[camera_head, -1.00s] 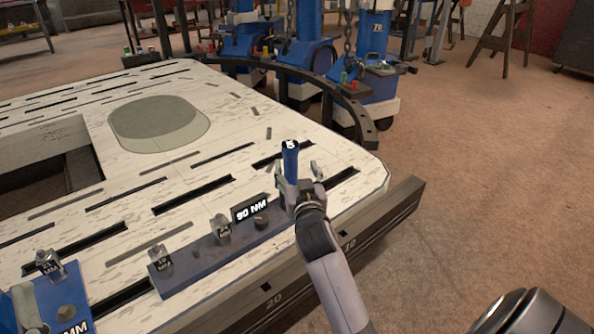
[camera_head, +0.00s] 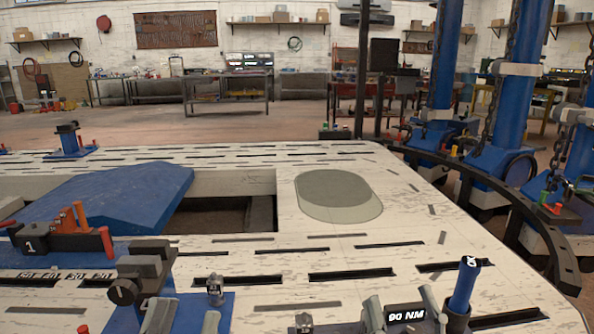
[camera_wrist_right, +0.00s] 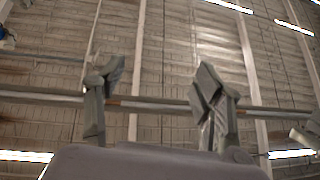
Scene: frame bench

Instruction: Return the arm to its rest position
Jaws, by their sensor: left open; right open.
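My right gripper (camera_head: 403,297) is at the bottom edge of the head view, its two grey fingertips pointing up and apart, with nothing between them. In the right wrist view its open fingers (camera_wrist_right: 160,95) stand against the ceiling and beams, and nothing is held. My left gripper (camera_head: 185,314) shows as two separated grey fingertips at the bottom left, open. Both arms below the fingertips are out of view. A blue cylindrical tool (camera_head: 465,284) stands upright, slightly tilted, just right of my right gripper and apart from it.
A "90 NM" sign (camera_head: 406,316) shows between my right fingertips. The pale slotted bench (camera_head: 340,240) carries a blue sloped block (camera_head: 115,196) and a dark clamp (camera_head: 140,275) near my left gripper. A curved black rail (camera_head: 500,195) and blue columns (camera_head: 443,60) stand at the right.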

